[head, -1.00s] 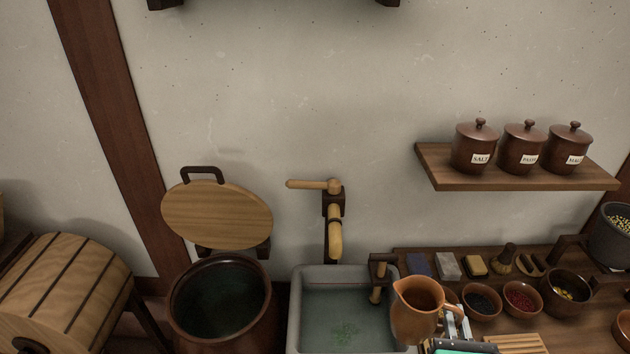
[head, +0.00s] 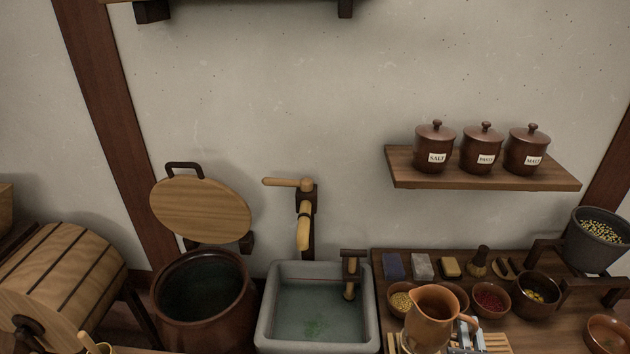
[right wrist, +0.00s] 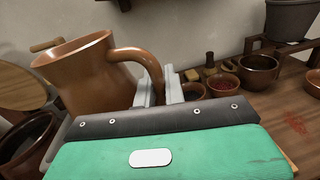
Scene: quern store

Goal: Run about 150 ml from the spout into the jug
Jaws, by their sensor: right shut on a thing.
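The orange-brown clay jug (head: 429,318) is upright in the head view, in front of the counter at the lower right. My right gripper (head: 464,331) is shut on its handle; in the right wrist view the grey fingers (right wrist: 160,86) close around the handle of the jug (right wrist: 92,72). The jug's inside is dark and I cannot tell what it holds. The wooden spout (head: 303,232) with its lever handle (head: 287,183) is on the wall above the stone basin (head: 262,335), left of the jug. No stream shows from it. My left gripper is not in view.
The basin holds greenish water. Bowls, including one of red grains (head: 491,298), and cleaning blocks crowd the counter to the right. A large open pot (head: 203,305) stands left of the basin.

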